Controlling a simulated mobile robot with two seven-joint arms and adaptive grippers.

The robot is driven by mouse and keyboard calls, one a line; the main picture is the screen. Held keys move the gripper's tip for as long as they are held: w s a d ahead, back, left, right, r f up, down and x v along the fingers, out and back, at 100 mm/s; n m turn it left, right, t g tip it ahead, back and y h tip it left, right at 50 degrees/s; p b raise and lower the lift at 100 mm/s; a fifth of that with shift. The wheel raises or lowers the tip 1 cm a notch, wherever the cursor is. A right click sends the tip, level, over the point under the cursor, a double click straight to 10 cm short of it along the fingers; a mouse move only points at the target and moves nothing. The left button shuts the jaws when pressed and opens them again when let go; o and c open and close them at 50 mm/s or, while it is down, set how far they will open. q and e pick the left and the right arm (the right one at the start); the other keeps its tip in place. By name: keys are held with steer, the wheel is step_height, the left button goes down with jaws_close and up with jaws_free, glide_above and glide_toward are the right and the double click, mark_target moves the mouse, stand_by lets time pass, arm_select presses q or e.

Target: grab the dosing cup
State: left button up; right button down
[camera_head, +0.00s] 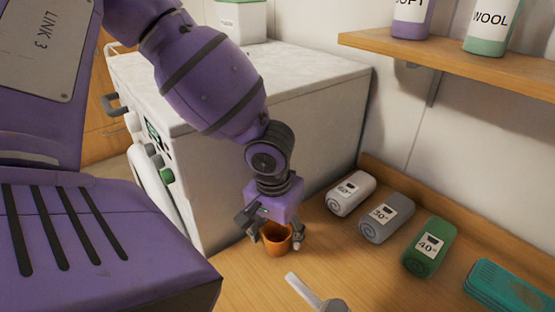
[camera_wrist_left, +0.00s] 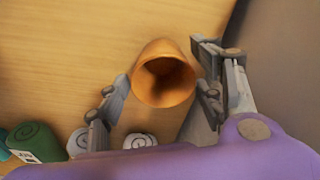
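An orange cup (camera_head: 278,242), which I take to be the dosing cup, stands upright on the wooden counter beside the white machine. In the left wrist view its round opening (camera_wrist_left: 163,80) faces the camera. My left gripper (camera_head: 273,236) is above the cup, pointing down, with its fingers spread on either side of it. The left wrist view also shows the open fingers (camera_wrist_left: 162,72), with the cup between or just beyond their tips. I see no firm grip, and contact is hard to tell. My right gripper is not in view.
Rolled towels in white (camera_head: 350,192), grey (camera_head: 386,217) and green (camera_head: 430,246) lie along the wall. A teal folded stack (camera_head: 508,288) is at the right. A pale scoop (camera_head: 315,295) lies in front. A shelf (camera_head: 460,62) with bottles overhangs; the machine (camera_head: 290,130) stands behind.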

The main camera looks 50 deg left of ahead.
arm_select(q)
steer(key=c, duration=0.5)
steer(key=shift+c, duration=0.7)
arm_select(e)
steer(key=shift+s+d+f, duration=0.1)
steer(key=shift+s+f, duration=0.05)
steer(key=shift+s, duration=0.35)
